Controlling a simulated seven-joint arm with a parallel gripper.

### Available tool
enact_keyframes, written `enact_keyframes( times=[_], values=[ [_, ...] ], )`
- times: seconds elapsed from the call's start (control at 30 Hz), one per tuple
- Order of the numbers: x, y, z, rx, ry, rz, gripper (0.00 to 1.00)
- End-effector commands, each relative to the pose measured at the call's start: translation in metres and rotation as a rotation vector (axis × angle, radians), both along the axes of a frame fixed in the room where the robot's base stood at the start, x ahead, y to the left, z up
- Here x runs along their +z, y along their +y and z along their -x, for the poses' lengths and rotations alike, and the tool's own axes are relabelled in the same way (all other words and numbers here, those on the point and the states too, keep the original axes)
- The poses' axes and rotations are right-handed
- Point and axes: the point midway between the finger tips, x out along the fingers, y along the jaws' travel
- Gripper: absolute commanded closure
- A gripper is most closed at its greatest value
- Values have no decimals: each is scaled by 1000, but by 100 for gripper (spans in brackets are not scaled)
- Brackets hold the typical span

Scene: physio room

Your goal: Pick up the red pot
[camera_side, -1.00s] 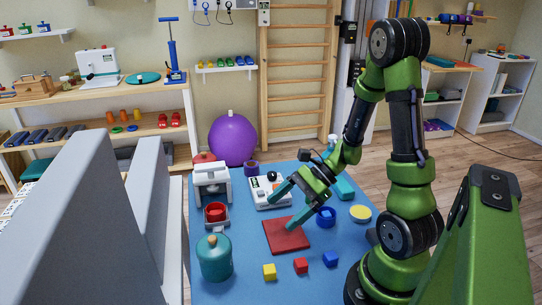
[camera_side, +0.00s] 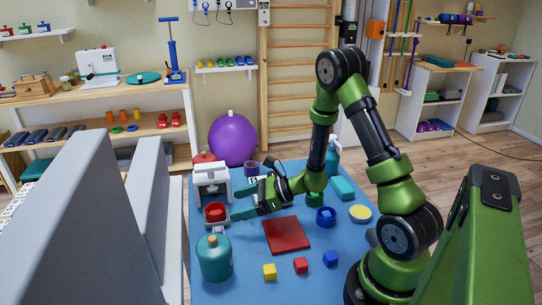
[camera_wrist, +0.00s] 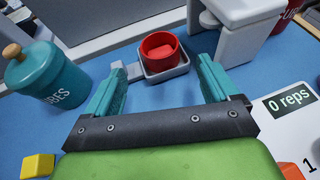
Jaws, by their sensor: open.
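The red pot (camera_side: 215,211) is a small round open cup. It sits in the grey tray of a white machine on the blue table. In the wrist view the red pot (camera_wrist: 160,50) stands upright in the square grey tray (camera_wrist: 161,69), ahead of my fingers. My gripper (camera_side: 237,205) has teal fingers and is open, just right of the pot in the side view. In the wrist view my gripper (camera_wrist: 158,78) has its fingers spread on either side below the pot, with nothing between them.
A teal lidded jar (camera_side: 214,258) stands in front of the machine (camera_side: 211,175). A red square mat (camera_side: 287,234) lies mid-table, with yellow (camera_side: 269,271), red (camera_side: 301,265) and blue (camera_side: 330,259) cubes in front.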

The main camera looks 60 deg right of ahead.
Motion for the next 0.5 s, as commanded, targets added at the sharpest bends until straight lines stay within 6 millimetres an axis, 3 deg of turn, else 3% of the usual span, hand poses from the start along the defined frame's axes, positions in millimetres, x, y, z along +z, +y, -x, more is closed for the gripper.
enact_keyframes(
  times=[0.5],
  values=[
    [-14, 27, -46, 2, 0, -1, 12]
  ],
)
